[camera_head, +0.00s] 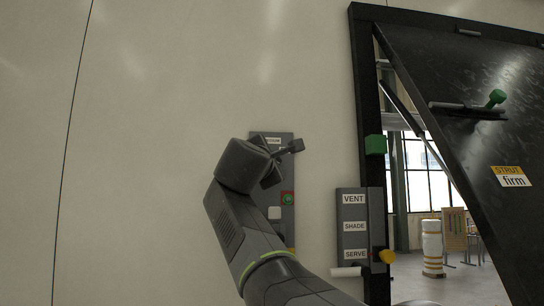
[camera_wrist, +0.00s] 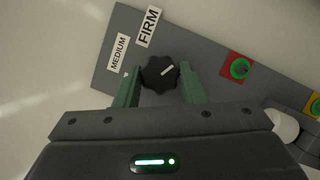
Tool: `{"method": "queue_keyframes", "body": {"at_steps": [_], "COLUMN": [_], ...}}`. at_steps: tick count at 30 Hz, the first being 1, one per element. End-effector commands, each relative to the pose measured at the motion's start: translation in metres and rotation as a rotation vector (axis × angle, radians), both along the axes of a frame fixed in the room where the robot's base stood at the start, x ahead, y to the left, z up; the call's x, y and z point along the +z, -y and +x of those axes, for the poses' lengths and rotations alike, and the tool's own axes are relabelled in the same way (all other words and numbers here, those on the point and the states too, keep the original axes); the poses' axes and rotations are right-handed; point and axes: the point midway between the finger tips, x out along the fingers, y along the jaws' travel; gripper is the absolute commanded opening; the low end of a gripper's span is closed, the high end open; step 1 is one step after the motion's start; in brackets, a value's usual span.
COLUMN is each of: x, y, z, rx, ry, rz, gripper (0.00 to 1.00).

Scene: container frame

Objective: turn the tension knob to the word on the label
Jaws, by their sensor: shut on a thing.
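The words MEDIUM (camera_wrist: 118,53) and FIRM (camera_wrist: 148,27) stand on white labels above and left of the knob; any other word is not visible. The label (camera_head: 513,177) on the black hatch reads STRUT, firm. In the head view my gripper (camera_head: 273,172) is at the grey wall panel (camera_head: 285,215), and my wrist hides the knob.
The black hatch (camera_head: 480,85) is tilted open at the right, with a green-knobbed handle (camera_head: 496,98). A second grey panel (camera_head: 353,240) reads VENT, SHADE, SERVE and has a yellow knob (camera_head: 387,256). A green button (camera_wrist: 239,68) on a red square sits right of the knob.

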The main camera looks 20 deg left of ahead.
Motion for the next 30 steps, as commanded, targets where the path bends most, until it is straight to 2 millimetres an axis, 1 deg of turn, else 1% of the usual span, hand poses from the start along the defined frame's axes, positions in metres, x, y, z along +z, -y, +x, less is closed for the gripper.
{"method": "queue_keyframes", "body": {"at_steps": [1,18,30], "x": [0.0032,0.0040,0.0047], "y": [-0.0012,-0.0012,-0.0006], "z": [-0.0002,-0.0002,0.0004], "rx": [0.001,0.000,-0.001], "ry": [-0.026,-0.307,-0.473], "rz": [0.038,0.501,0.769], "gripper": [0.14,0.14,0.14]}}
